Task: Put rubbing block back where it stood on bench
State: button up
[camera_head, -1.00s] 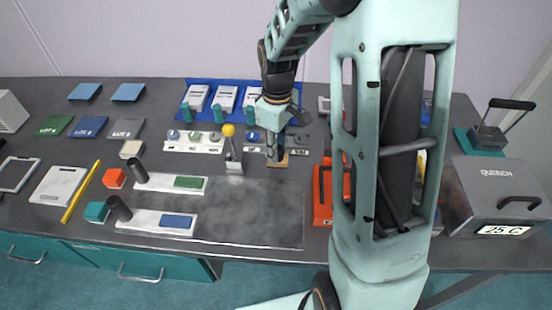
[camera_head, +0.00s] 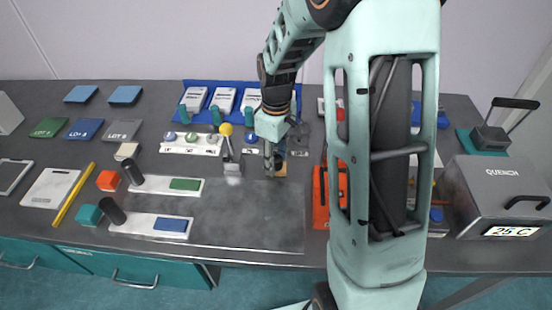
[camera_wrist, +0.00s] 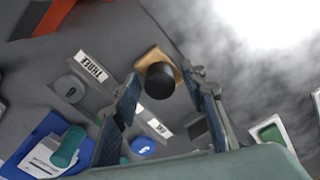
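The rubbing block, seemingly the tan wooden block with a round black knob, sits on the bench (camera_head: 300,203). In the wrist view the block (camera_wrist: 149,59) shows its knob (camera_wrist: 160,80) between the two fingers. In the head view the tan block (camera_head: 281,170) is partly hidden by my gripper (camera_head: 271,170). My gripper in the wrist view (camera_wrist: 162,80) is open, with a finger on each side of the knob and visible gaps to it. I cannot tell how far the fingertips are above the block.
A yellow-topped stand (camera_head: 232,167) and a white strip with round pieces (camera_head: 190,151) stand left of the block. A blue mat (camera_head: 205,84) lies behind. An orange-red tray (camera_head: 319,205) and the quench box (camera_head: 500,195) are to the right. The grey bench area in front is clear.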

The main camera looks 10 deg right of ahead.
aim_at(276, 157)
notch_tip(276, 157, up, 12)
jog(key=shift+r+p, duration=0.2)
jog(key=shift+p, duration=0.15)
dwell(0.4)
dwell(0.3)
